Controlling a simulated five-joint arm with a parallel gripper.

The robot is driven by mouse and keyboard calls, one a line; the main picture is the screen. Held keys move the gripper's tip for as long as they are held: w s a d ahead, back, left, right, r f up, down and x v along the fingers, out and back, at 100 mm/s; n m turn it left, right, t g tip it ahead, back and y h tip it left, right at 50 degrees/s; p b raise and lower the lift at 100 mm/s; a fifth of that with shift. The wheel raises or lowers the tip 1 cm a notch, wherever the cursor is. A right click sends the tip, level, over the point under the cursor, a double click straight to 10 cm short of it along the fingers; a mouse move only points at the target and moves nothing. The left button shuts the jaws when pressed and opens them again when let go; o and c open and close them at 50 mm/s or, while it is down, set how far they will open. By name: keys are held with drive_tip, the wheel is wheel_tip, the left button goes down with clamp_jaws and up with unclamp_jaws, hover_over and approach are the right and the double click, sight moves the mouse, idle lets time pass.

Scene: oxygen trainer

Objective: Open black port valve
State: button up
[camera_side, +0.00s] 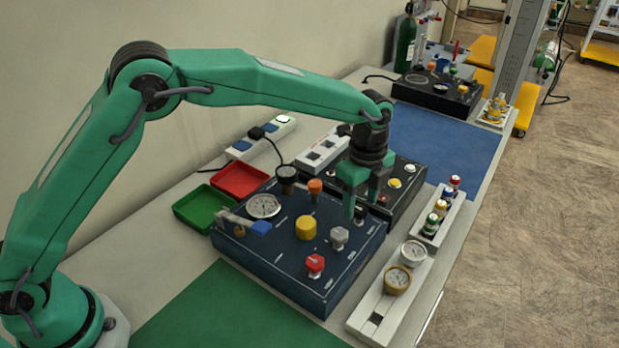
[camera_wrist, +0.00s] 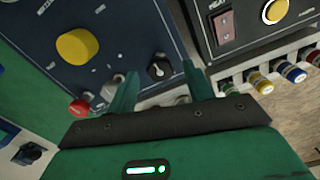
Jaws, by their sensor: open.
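The dark blue valve panel (camera_side: 270,268) lies on the bench; part of its face shows in the wrist view (camera_wrist: 115,22). A black knob with a white pointer mark (camera_wrist: 160,68) sits near the panel's edge in the wrist view, looking like the black port valve. My gripper (camera_side: 363,205) points down over the panel's right side in the side view, hiding most of this knob there. In the wrist view my gripper (camera_wrist: 161,76) is open, with one green finger on each side of the knob. I cannot tell whether either finger touches it.
Yellow (camera_side: 306,229), grey (camera_side: 339,237), red (camera_side: 315,264) and orange (camera_side: 315,187) knobs stand close by on the panel. A blue-handled lever (camera_side: 260,228) sits at its left. A black box with a switch (camera_wrist: 222,27) adjoins. Colored connectors (camera_wrist: 258,82) stand in a rack.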

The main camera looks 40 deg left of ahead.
drive_tip(key=shift+f, duration=0.6)
drive_tip(key=c, duration=1)
